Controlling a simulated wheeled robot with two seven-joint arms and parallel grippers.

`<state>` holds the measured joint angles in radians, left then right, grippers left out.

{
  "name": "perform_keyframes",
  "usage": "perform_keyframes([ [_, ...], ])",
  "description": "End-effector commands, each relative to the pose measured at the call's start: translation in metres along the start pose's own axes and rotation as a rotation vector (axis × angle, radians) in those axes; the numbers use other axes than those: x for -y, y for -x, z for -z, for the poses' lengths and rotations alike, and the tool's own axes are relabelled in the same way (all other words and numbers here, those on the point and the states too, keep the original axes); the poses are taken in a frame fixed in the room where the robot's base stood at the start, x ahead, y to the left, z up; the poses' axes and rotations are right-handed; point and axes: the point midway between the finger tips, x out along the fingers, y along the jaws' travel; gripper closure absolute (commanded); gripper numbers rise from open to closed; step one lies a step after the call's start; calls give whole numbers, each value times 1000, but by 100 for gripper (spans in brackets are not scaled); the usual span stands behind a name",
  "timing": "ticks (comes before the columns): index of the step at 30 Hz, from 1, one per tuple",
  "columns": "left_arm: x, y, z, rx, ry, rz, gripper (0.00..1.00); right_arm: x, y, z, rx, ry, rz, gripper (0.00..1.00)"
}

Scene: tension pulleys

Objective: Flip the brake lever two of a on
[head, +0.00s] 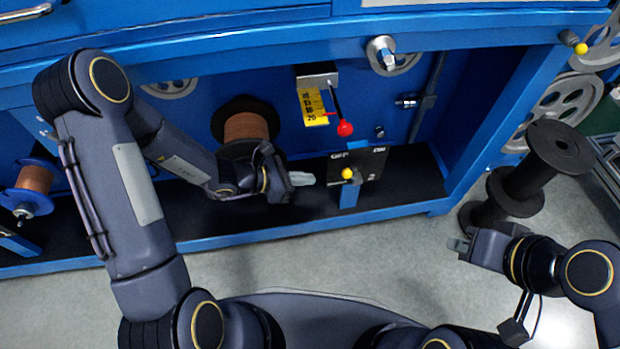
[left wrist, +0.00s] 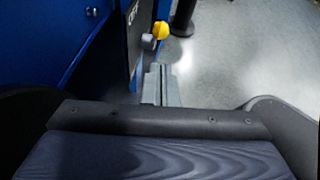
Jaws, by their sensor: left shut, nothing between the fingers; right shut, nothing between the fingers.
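The brake lever has a yellow knob (head: 347,173) and sits on a black panel (head: 371,166) low on the blue machine. The knob is at the panel's left side, under lettering that looks like OFF. The knob also shows in the left wrist view (left wrist: 160,29), beside the panel (left wrist: 140,45) with OFF readable. My left gripper (head: 303,179) is shut and empty, to the left of the knob and apart from it. Its closed fingers also show in the left wrist view (left wrist: 162,85). My right gripper (head: 459,246) is shut and empty, over the floor at right.
A red-knobbed lever (head: 345,129) hangs by a yellow scale (head: 313,107) above the panel. A copper wire spool (head: 246,127) is behind my left forearm. Black spools (head: 527,175) stand at right. Another yellow knob (head: 580,48) is at upper right. Grey floor (head: 330,255) is clear in front.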

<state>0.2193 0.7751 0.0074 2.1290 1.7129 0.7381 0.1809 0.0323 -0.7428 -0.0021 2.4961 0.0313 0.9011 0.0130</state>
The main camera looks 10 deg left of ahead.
Motion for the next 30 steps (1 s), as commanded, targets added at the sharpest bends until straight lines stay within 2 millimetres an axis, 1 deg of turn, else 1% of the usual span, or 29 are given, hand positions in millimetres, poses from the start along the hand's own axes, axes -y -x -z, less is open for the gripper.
perform_keyframes([
  [1,1,-12,4,0,-2,5,100,-3,-7,-3,0,0,0,100],
  [6,1,-45,4,0,-2,4,100,-8,-17,-9,0,0,0,100],
  [9,1,-60,3,0,-2,4,100,-10,-22,-11,0,0,0,100],
  [12,0,-71,2,0,-2,2,100,-11,-25,-13,0,0,0,100],
  [17,0,-80,1,0,0,1,100,-12,-27,-14,0,0,0,100],
  [26,0,-80,0,0,0,0,100,-12,-26,-13,0,0,0,100],
  [28,1,-80,-2,-7,-2,0,100,-11,-24,-12,0,0,0,100],
  [30,2,-81,-10,-37,-10,-1,100,-8,-18,-9,0,0,0,100],
])
